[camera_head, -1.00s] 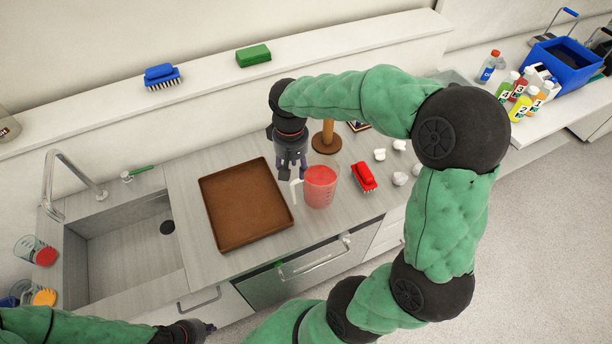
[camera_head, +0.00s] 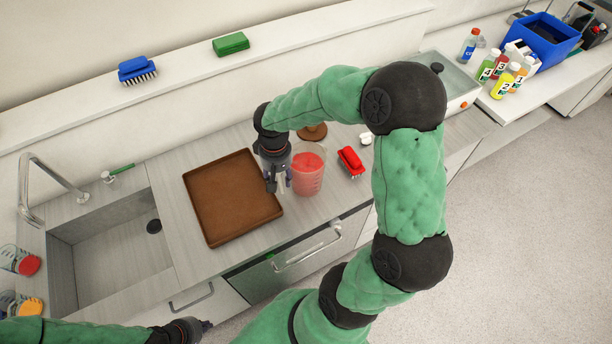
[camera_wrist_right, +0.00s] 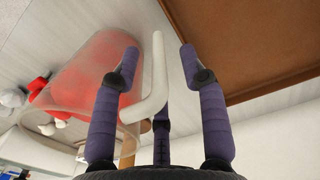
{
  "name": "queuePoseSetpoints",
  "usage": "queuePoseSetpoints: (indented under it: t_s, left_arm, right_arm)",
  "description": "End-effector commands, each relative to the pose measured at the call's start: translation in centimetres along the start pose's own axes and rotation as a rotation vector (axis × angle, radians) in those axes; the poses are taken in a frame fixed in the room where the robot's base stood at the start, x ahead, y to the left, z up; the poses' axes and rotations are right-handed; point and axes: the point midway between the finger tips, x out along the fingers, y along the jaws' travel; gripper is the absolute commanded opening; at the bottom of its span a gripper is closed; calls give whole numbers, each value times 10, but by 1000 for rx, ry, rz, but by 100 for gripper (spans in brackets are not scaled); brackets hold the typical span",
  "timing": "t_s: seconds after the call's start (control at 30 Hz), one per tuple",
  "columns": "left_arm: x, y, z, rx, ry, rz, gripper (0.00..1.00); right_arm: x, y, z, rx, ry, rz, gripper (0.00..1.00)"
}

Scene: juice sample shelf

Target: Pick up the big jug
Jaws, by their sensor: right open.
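The big jug (camera_head: 309,177) is clear with red liquid in it and stands upright on the counter, right of the brown tray. My right gripper (camera_head: 279,188) is at the jug's left side, where the handle is. In the right wrist view the fingers (camera_wrist_right: 159,58) are open, with the jug's white handle (camera_wrist_right: 158,80) between them and a gap on either side. The jug body (camera_wrist_right: 95,75) is left of the handle there, partly behind a finger. My left gripper (camera_head: 207,326) is low at the left, away from the jug; its jaws are too small to read.
The brown tray (camera_head: 228,190) lies close left of the jug. A red brush (camera_head: 350,161) lies at its right, and a wooden stand (camera_head: 312,132) is behind it. The sink (camera_head: 105,240) and two smaller jugs are at the left. Bottles and a blue bin (camera_head: 548,40) are far right.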

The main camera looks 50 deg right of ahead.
Motion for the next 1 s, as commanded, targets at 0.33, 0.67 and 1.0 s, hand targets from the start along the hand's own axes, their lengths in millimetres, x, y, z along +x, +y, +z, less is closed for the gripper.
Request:
queuePoseSetpoints:
  t_s: [0.33, 0.67, 1.0]
  left_arm:
    - [0, 0, 0, 0, 0, 0, 0]
    - [0, 0, 0, 0, 0, 0, 0]
    - [-3, 1, 0, 0, 0, 0, 0]
  right_arm:
    - [3, 0, 0, 0, 2, 0, 29]
    - [2, 0, -1, 0, 4, 0, 0]
    - [-10, 0, -1, -1, 5, 1, 0]
